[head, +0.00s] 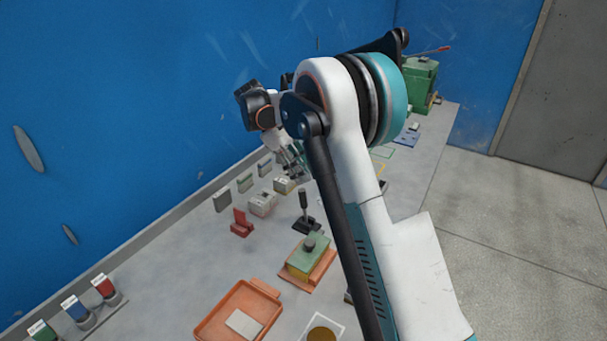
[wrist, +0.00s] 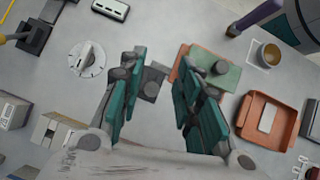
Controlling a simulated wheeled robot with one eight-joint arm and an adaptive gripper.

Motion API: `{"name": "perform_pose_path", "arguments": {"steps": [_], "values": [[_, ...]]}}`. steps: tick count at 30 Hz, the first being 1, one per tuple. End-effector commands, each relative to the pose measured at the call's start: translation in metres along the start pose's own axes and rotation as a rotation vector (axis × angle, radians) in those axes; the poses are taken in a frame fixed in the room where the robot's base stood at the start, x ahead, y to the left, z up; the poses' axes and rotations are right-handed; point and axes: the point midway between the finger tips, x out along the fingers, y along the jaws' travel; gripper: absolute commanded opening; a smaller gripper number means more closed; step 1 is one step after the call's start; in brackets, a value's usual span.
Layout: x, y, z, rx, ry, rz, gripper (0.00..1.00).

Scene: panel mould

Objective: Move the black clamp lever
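The black clamp lever (head: 303,202) stands upright on a dark base on the bench in the head view, behind the green block. In the wrist view, a dark grey block with a round knob (wrist: 151,87), seen from above, appears to be this lever; it shows between my fingers. My gripper (wrist: 160,68) is open, its two teal-padded fingers apart with nothing held. In the head view my gripper (head: 290,160) hangs above the bench, beyond the lever and apart from it. My arm hides part of the bench to the right.
A green block (head: 309,255) on an orange base stands close to the lever. A red bracket (head: 241,224) and pale blocks (head: 262,204) stand nearby. An orange tray (head: 210,325) lies in front. A white dial (wrist: 87,58) shows in the wrist view. The blue wall (head: 120,120) bounds the left.

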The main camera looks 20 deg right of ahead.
Motion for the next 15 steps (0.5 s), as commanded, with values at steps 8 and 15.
{"name": "perform_pose_path", "arguments": {"steps": [8, 15], "values": [[0.026, 0.002, 0.015, 0.362, 0.142, -0.051, 0.0], [0.053, -0.003, 0.03, 0.902, 0.326, -0.205, 0.0]]}}
